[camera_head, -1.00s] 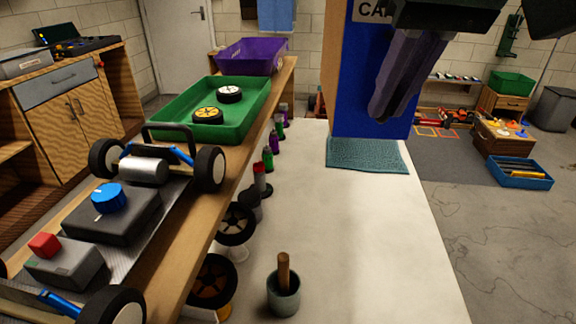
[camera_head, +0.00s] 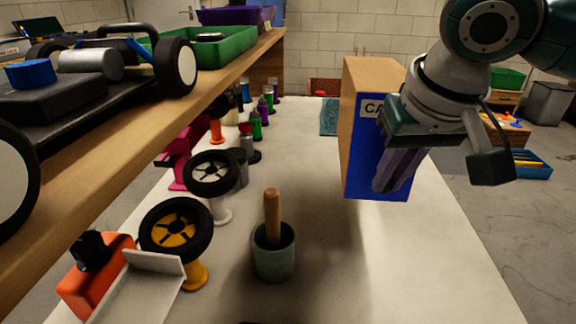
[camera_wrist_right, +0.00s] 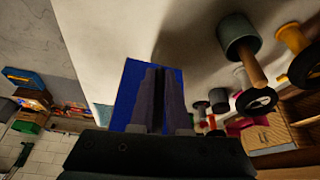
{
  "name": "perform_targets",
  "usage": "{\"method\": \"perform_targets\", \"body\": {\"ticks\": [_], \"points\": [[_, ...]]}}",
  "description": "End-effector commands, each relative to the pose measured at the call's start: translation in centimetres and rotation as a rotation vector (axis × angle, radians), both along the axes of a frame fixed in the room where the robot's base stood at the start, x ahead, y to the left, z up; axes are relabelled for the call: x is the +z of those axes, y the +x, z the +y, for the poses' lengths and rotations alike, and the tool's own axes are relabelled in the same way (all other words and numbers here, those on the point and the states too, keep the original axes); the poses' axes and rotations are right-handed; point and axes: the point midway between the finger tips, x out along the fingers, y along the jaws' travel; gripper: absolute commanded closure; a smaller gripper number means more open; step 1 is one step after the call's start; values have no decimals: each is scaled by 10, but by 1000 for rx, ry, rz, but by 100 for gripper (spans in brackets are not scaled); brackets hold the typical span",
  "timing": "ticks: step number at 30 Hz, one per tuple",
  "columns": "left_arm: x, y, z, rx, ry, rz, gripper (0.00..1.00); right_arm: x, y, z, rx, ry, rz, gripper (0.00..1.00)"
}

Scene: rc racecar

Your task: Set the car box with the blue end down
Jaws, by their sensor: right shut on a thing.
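The car box (camera_head: 358,130) is a tall cardboard box with a blue face toward me and a partly hidden label reading "CA". It stands nearly upright over the white bench top, near its right side. My right gripper (camera_head: 392,182) is shut on the car box, its dark fingers lying against the blue face. The blue face also shows behind the fingers in the right wrist view (camera_wrist_right: 128,92). The frames do not clearly show whether the box's lower edge touches the bench. My left gripper is out of view.
A grey cup with a wooden handle (camera_head: 273,250) stands left of the box. Wheels on stands (camera_head: 212,173) and several coloured bottles line the shelf side. The front right of the bench (camera_head: 420,270) is clear.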

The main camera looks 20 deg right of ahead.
Motion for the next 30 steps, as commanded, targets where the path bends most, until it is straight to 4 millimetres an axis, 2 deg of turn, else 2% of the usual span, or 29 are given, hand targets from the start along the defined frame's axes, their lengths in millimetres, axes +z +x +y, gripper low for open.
{"method": "perform_targets", "body": {"ticks": [1,6,13,20,27,28,30], "points": [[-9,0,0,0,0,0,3,-20,0,0,-1,-1,2,100],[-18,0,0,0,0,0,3,-54,0,0,1,-2,0,100],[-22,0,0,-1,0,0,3,-71,1,0,1,-1,-3,100],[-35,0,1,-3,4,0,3,-106,0,0,1,-1,-2,100],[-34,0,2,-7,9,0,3,-107,1,0,1,-1,-3,100],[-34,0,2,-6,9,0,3,-107,0,0,1,0,0,83],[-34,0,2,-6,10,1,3,-107,0,0,1,0,0,75]]}}
